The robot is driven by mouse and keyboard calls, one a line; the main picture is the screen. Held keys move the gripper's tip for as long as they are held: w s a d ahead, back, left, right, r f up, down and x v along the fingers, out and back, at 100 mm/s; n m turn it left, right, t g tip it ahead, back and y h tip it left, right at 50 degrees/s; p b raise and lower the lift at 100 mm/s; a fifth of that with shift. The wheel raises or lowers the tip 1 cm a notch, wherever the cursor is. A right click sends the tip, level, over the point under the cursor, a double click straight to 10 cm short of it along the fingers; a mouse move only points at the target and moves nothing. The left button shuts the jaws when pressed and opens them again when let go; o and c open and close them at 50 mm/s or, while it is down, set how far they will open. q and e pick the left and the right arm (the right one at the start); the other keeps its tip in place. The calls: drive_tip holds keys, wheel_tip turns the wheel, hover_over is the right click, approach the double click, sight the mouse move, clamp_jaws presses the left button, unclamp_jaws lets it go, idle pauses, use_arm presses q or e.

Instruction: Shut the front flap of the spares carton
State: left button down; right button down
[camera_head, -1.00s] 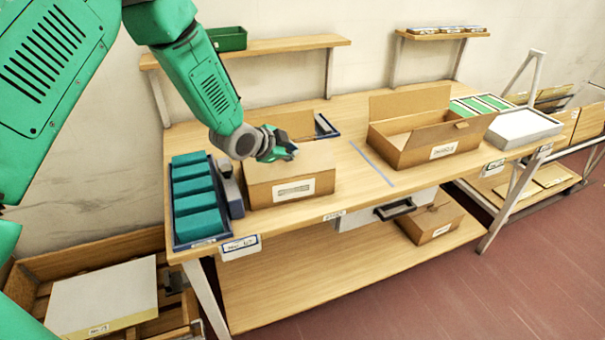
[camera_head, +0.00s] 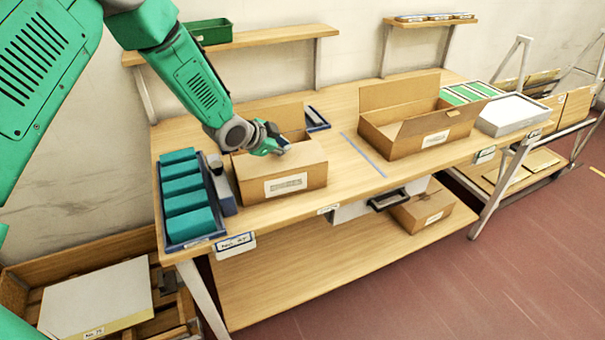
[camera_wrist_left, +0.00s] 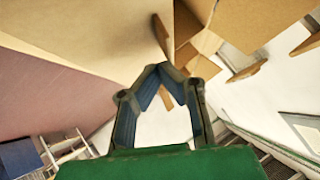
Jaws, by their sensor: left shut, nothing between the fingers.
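A brown carton (camera_head: 313,178) with a white front label stands on the left part of the bench; I cannot read the label. Its front flap (camera_head: 306,156) lies roughly level over the front of the opening, while its back flap (camera_head: 283,114) stands up. My left gripper (camera_head: 284,147) is shut and empty, at the top of this carton by the front flap; I cannot tell if it touches. In the left wrist view its fingertips (camera_wrist_left: 164,70) meet close to brown cardboard (camera_wrist_left: 75,55). The carton's inside is mostly hidden. My right gripper is out of view.
A second open carton (camera_head: 402,146) stands right of a blue line (camera_head: 363,154). A blue tray (camera_head: 176,240) with teal blocks is close on the left. A dark tray (camera_head: 318,120) is behind. White trays (camera_head: 515,112) are at the right. Bare bench lies between the cartons.

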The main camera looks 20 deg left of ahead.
use_arm(q)
drive_tip(key=shift+w+f, duration=0.1)
drive_tip(key=shift+f, duration=0.2)
drive_tip(key=shift+a+f, duration=0.2)
drive_tip(key=shift+a, duration=0.4)
drive_tip(key=shift+d, duration=0.1)
drive_tip(key=shift+d+r, duration=0.15)
drive_tip(key=shift+d, duration=0.1)
drive_tip(key=shift+d+r, duration=0.1)
drive_tip(key=shift+r, duration=0.25)
drive_tip(key=shift+r+p, duration=0.4)
drive_tip(key=shift+p, duration=0.05)
drive_tip(key=shift+a+r, duration=0.15)
drive_tip(key=shift+a, duration=0.05)
